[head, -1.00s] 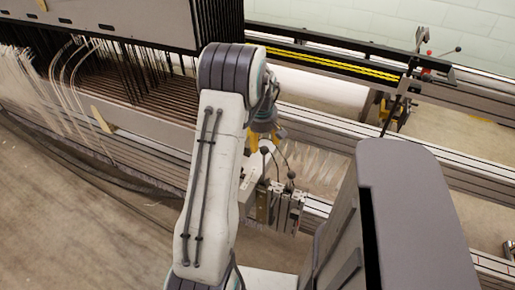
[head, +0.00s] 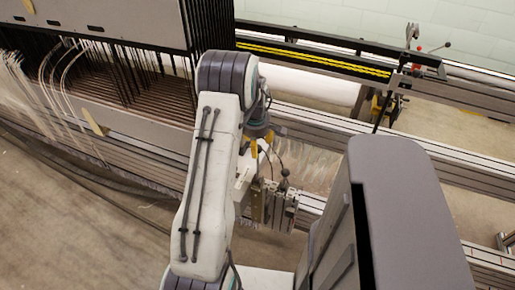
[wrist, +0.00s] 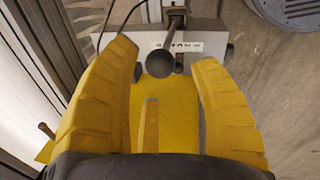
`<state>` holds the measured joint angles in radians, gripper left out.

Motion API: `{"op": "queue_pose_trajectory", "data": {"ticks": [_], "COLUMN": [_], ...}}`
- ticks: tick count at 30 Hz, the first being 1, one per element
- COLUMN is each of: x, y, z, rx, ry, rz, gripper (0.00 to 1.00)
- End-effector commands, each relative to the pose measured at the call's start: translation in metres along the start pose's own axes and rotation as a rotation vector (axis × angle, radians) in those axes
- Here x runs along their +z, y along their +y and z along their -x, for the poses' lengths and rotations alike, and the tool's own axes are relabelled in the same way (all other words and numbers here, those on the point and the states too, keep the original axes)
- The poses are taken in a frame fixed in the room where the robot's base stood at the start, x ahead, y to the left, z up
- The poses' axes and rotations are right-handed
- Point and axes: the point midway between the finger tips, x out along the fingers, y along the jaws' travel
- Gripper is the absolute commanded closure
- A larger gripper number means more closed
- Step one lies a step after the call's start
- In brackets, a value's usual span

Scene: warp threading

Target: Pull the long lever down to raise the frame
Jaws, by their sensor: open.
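A lever with a dark ball knob (wrist: 160,63) shows between my fingers in the wrist view. It rises in front of a metal block with a lettered plate (wrist: 192,48). My gripper (wrist: 168,50) is open, with one yellow finger on each side of the knob, and does not visibly grip it. In the head view my gripper (head: 259,146) is small and partly hidden by my arm, just above a metal block (head: 272,205) with thin rods. One rod ends in a dark knob (head: 285,172). I cannot tell which lever is the long one.
The large frame with hanging dark rods (head: 110,75) and pale threads stands at the left. Metal rails (head: 440,165) run across to the right. Another lever with a black knob (head: 446,45) is at the upper right. Bare floor (head: 90,225) lies at lower left.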

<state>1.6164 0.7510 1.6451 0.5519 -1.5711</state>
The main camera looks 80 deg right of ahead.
Motion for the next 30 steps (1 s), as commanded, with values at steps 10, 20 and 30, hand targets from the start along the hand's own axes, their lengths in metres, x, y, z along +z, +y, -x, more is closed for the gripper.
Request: {"op": "queue_pose_trajectory", "data": {"ticks": [10,20,30], "x": [0.0,0.0,0.0], "y": [0.0,0.0,0.0], "z": [-0.029,-0.031,-0.031], "rx": [-0.001,0.0,0.0], "ry": [0.0,0.0,0.0], "rz": [-0.001,-0.002,-0.002], "gripper": [0.44,0.44,0.68]}}
